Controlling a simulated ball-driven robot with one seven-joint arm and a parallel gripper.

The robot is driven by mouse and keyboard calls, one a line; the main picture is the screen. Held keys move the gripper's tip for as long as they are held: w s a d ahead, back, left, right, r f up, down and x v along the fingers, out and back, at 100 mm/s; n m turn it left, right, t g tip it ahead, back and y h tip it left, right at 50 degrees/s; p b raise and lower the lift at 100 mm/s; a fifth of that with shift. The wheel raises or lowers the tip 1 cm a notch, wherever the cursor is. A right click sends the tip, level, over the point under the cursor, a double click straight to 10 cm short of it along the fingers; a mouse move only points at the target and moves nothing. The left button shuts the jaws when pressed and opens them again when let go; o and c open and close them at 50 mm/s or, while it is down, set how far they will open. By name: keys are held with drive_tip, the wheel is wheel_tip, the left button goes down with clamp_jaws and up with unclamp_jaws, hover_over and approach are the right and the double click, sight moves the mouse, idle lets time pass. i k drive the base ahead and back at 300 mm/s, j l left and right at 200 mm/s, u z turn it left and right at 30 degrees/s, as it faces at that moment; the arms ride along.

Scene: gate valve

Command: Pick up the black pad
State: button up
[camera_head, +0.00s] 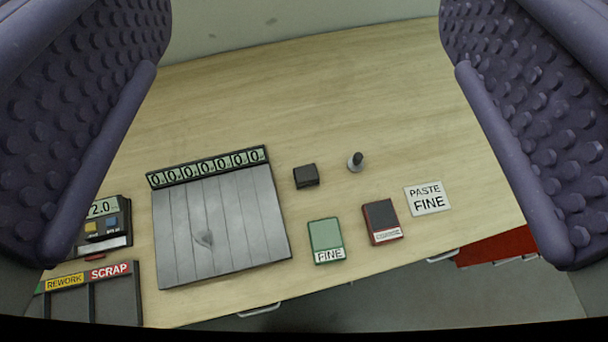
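A small black pad (306,176) sits on the wooden bench, a little below the middle of the picture. It looks like a short dark block with nothing touching it. My gripper (320,165) shows as two purple, studded fingers at the left and right edges. The fingers are wide apart and empty. The black pad lies on the bench in the space between them, some way beyond the fingertips.
Below are a green FINE block (326,237), a dark red block (381,220) and a PASTE FINE card (428,198). A grey slatted plate (220,228) lies left. The bench behind is clear.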

sight(307, 176)
drive_tip(key=i+l, duration=0.55)
drive_tip(key=u, duration=1.55)
drive_tip(key=l, duration=0.1)
